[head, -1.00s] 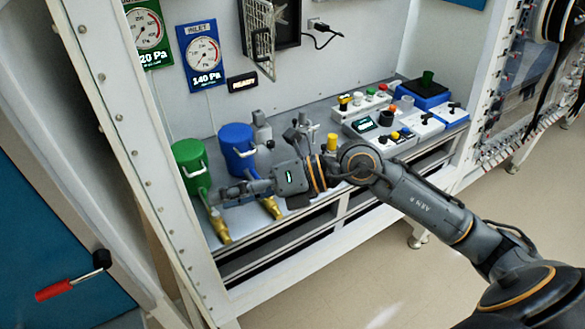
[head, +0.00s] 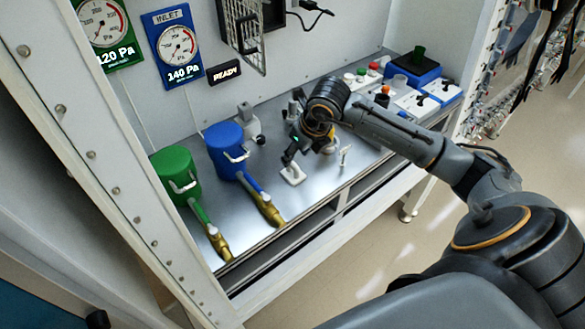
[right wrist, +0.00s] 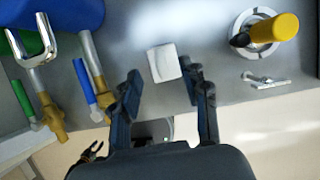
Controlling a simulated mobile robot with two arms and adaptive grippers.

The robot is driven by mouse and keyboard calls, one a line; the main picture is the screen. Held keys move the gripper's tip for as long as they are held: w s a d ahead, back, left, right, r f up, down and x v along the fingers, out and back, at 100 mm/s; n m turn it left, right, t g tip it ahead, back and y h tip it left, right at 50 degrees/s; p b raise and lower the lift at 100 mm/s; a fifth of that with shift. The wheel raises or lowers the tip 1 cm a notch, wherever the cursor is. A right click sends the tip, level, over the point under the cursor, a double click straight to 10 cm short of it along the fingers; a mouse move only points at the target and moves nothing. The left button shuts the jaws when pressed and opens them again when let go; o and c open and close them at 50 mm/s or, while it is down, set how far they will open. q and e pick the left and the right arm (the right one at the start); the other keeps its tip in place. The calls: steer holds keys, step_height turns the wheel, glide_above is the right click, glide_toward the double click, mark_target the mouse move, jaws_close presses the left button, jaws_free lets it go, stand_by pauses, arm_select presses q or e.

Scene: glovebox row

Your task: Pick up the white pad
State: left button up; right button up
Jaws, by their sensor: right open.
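The white pad (head: 293,174) lies flat on the grey metal worktop near its front edge. It also shows in the right wrist view as a small white square (right wrist: 163,63). My right gripper (head: 296,156) is over the worktop just behind the pad in the head view, pointing down. In the right wrist view its two fingers (right wrist: 161,80) are spread apart, with the pad showing between and just beyond their tips. Nothing is held. My left gripper is not in view.
A green canister (head: 174,173) and a blue canister (head: 227,149) with brass-ended pipes stand left of the pad. In the right wrist view, a yellow knob (right wrist: 273,28) and a small metal fitting (right wrist: 265,80) sit to the right. Control boxes (head: 413,102) stand at the back right.

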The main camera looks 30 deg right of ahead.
mark_target(294, 164)
step_height(294, 164, down, 2)
steer(key=shift+w+a+f+p, duration=0.1)
steer(key=shift+p, duration=0.6)
steer(key=p+x, duration=0.1)
steer(key=x, duration=0.2)
steer(key=shift+f, duration=0.4)
jaws_close()
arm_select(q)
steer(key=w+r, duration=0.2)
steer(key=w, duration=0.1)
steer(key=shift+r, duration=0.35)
